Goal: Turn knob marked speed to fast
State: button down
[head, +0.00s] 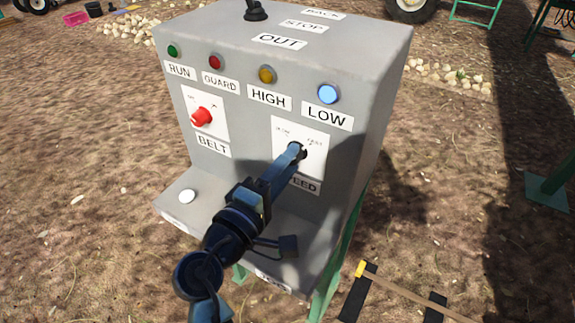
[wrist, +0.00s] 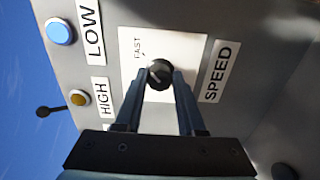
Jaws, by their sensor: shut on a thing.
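The speed knob (wrist: 160,72) is a black round knob on a white plate (wrist: 190,45) marked FAST at one side, with a SPEED label (wrist: 217,72) beside it. In the head view, the plate (head: 312,133) carries small print at its upper left and FAST at its upper right. My gripper (wrist: 159,76) has one finger on each side of the knob and is shut on it. In the head view my gripper (head: 297,152) reaches the knob from the front and hides much of it. A short pale mark shows on the knob, but its exact direction is unclear.
On the grey control box (head: 255,150), a red belt knob (head: 201,117) sits left of the speed plate. A blue LOW light (head: 328,94) and a yellow HIGH light (head: 267,75) sit above. A white button (head: 187,196) is on the lower ledge. A black lever (head: 256,10) stands on top.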

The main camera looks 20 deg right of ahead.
jog(key=c, duration=0.5)
grip_release()
jog(key=v, duration=1.3)
jog(key=shift+b, duration=0.45)
jog(key=w+a+r+m+t+y+p, duration=0.1)
jog(key=w+r+m+t+y+p, duration=0.2)
jog(key=r, duration=0.9)
jog(key=w+a+r+m+t+y+p, duration=0.15)
jog(key=w+r+t+y+p, duration=0.25)
jog(key=r, duration=0.8)
jog(key=s+a+r+m+t+y+p, duration=0.1)
jog(key=s+r+t+y+p, duration=0.1)
jog(key=r, duration=1.1)
jog(key=s+a+r+m+t+y+p, duration=0.1)
jog(key=s+r+t+y, duration=0.4)
jog(key=r, duration=0.9)
jog(key=s+m+t+p, duration=0.1)
jog(key=s+t, duration=0.1)
jog(key=s, duration=0.1)
jog(key=shift+s+a+r+p, duration=0.3)
jog(key=shift+s+a, duration=0.1)
